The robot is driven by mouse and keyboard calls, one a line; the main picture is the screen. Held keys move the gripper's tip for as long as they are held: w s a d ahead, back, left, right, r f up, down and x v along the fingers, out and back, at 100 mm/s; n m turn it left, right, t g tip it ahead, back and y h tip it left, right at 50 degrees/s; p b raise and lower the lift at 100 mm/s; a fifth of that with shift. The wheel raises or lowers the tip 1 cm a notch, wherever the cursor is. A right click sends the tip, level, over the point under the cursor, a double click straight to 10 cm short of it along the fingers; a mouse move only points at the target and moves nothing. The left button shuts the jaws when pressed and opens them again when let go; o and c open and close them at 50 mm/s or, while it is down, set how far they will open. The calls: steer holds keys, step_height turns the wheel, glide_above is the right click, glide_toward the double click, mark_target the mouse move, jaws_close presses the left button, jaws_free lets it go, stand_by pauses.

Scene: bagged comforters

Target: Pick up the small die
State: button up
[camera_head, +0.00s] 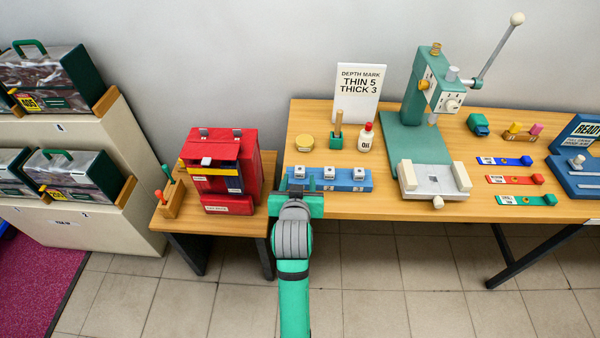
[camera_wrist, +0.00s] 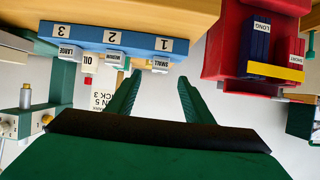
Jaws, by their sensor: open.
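A blue rack (camera_head: 345,182) lies along the front left of the bench and holds three labelled dies. The small die (camera_head: 299,171) is the leftmost, a pale block standing in slot 1. In the wrist view, which is upside down, its SMALL label (camera_wrist: 160,66) shows below the number 1. My gripper (camera_head: 301,190) is at the rack's front left end. In the wrist view my gripper (camera_wrist: 160,77) is open and empty, its green fingers pointing at the small die, roughly centred on it.
The medium die (camera_head: 329,172) and large die (camera_head: 358,173) stand to the right in the same rack. A red cabinet (camera_head: 222,170) is close on the left. An oil bottle (camera_head: 366,138) and sign (camera_head: 357,95) stand behind; a green press (camera_head: 420,105) is to the right.

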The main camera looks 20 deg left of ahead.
mark_target(300, 171)
steer(key=shift+x, duration=3.1)
jaws_close()
